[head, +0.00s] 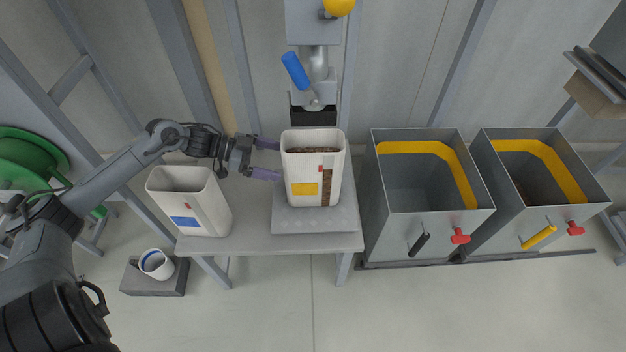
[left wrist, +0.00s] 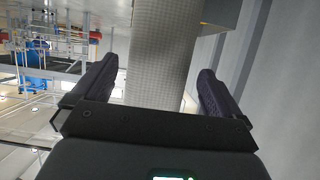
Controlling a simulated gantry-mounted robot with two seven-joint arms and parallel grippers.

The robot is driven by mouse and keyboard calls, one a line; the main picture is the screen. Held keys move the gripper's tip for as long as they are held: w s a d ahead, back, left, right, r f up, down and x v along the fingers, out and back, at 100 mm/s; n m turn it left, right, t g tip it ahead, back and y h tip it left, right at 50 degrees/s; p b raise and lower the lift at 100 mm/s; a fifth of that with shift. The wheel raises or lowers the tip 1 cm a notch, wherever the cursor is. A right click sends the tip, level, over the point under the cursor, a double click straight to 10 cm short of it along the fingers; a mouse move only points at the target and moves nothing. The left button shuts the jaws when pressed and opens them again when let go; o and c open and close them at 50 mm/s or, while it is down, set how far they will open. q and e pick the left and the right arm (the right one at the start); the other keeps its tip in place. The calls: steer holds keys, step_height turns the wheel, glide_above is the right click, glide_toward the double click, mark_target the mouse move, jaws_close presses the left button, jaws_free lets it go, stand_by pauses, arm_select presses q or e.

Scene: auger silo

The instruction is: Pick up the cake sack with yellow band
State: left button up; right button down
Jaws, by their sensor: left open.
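The cake sack with yellow band (head: 300,168) is an upright, open-topped white sack with a yellow patch, a small red mark and a brown strip on its front. Brown material shows inside it. It stands on a grey platform (head: 315,222) on the bench. My left gripper (head: 274,159) is open at the sack's left side, its fingers pointing at it. Whether the fingertips touch the sack, I cannot tell. In the left wrist view a grey woven surface, seemingly the sack (left wrist: 160,55), stands between the spread fingers (left wrist: 158,78). My right gripper is not in view.
A similar white sack with a blue patch (head: 207,206) stands left on the bench (head: 250,243), below my left forearm. Two grey bins with yellow bands (head: 437,205) (head: 545,195) stand to the right. A blue-handled spout (head: 318,70) hangs behind the sack.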

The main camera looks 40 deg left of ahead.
mark_target(297, 164)
arm_select(q)
steer(key=b+x, duration=0.4)
steer(key=x, duration=0.3)
steer(key=shift+w+d+f, duration=0.15)
steer(key=shift+f, duration=0.05)
steer(key=shift+c, duration=0.6)
steer(key=c, duration=1.4)
steer(key=shift+w+r, duration=0.1)
steer(key=shift+r, duration=0.15)
steer(key=shift+c, duration=1)
steer(key=shift+r, duration=0.1)
